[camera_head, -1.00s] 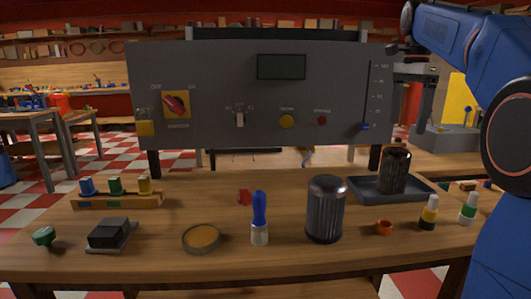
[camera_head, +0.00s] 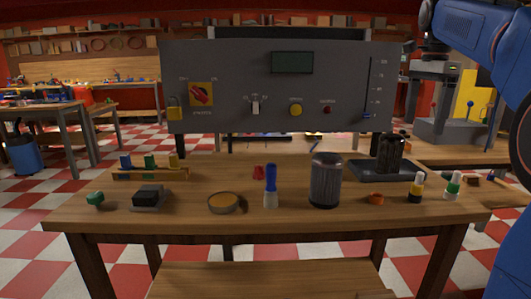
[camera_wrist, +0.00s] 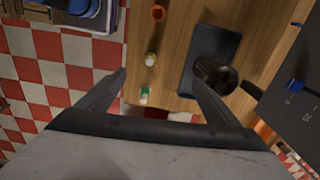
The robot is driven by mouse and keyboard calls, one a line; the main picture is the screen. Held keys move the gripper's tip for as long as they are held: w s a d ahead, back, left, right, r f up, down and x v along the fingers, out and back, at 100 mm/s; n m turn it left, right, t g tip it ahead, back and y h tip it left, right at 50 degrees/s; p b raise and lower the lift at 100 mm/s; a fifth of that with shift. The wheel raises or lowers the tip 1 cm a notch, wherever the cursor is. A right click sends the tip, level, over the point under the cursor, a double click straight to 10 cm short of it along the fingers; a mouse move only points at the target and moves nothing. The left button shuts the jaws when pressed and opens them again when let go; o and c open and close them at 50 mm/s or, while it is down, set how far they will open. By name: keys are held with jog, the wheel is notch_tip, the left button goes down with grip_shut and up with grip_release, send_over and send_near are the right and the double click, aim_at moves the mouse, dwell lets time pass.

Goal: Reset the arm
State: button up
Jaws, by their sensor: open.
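My gripper (camera_wrist: 158,92) is open and empty in the wrist view, with its two dark fingers spread wide. It is above the right part of the workbench, and the green-banded bottle (camera_wrist: 145,95) shows between the fingers. In the head view my blue arm fills the right edge, and the gripper itself cannot be made out there.
A grey control panel (camera_head: 285,85) stands behind. Checkered floor lies left.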

jog(key=s+a+f+n+t, duration=0.1)
jog(key=s+a+f+n, duration=0.3)
jog(key=s+f, duration=0.6)
jog(key=s+a+f+n+t, duration=0.2)
jog(key=s+a+f+n, duration=0.2)
jog(key=s+f+n, duration=0.3)
jog(key=s+a+f+n+t, duration=0.1)
jog(key=s+a+f+n, duration=0.4)
jog(key=s+f, duration=0.7)
notch_tip(320, 180, down, 4)
jog(key=shift+s+f+n+t, duration=0.1)
jog(key=shift+s+n+t, duration=0.2)
jog(key=shift+n, duration=0.3)
